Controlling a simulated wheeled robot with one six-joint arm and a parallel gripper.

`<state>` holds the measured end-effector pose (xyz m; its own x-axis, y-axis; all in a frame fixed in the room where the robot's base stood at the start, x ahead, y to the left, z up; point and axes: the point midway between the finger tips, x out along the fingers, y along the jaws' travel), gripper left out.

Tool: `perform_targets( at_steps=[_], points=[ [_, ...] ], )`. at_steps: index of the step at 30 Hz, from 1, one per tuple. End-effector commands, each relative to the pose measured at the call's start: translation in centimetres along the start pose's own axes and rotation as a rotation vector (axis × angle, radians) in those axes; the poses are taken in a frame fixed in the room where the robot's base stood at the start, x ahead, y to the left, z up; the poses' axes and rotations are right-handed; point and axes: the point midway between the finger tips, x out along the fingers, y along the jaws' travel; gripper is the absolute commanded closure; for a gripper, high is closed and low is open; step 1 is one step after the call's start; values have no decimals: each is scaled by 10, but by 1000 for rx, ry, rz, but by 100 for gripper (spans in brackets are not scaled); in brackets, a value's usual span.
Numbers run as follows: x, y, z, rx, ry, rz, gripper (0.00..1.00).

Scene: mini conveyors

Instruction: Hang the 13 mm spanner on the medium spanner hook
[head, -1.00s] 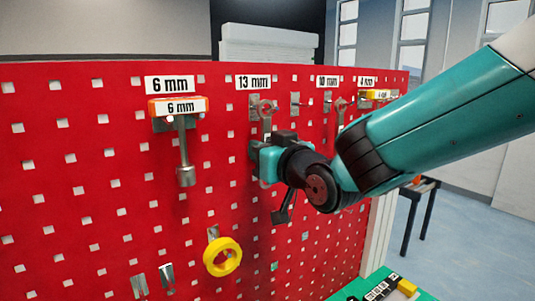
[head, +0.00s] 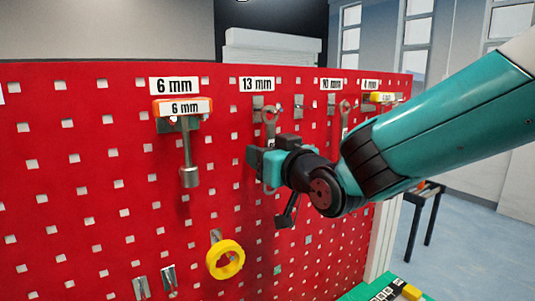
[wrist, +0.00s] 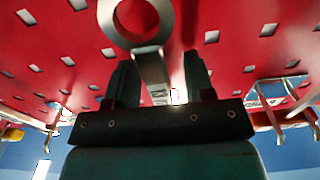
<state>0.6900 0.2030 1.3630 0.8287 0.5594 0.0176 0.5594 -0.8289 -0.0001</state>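The 13 mm spanner (head: 269,124) is upright at the hook (head: 258,104) under the "13 mm" label (head: 257,84) on the red pegboard. Its ring end is up, close to the hook plate; whether the hook passes through the ring I cannot tell. In the wrist view the spanner's ring (wrist: 118,28) shows at the top, its shaft running down between my fingers. My gripper (wrist: 160,80) is open around the shaft, with gaps on both sides. In the head view my gripper (head: 263,163) is just below the ring and hides the lower shaft.
A 6 mm T-handle tool (head: 187,150) hangs at the left. Another spanner (head: 344,113) hangs under the "10 mm" label (head: 331,84). A yellow ring (head: 225,260) hangs lower down. A green table (head: 375,288) with small items is at bottom right.

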Motion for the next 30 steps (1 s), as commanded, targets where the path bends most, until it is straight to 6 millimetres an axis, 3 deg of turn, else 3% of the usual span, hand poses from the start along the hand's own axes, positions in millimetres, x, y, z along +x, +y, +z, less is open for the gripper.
perform_targets(
  at_steps=[7,11,30],
  points=[
    [-1,0,1,0,-1,0,52],
    [-11,0,2,0,1,0,52],
    [-150,1,2,0,3,0,52]
  ],
)
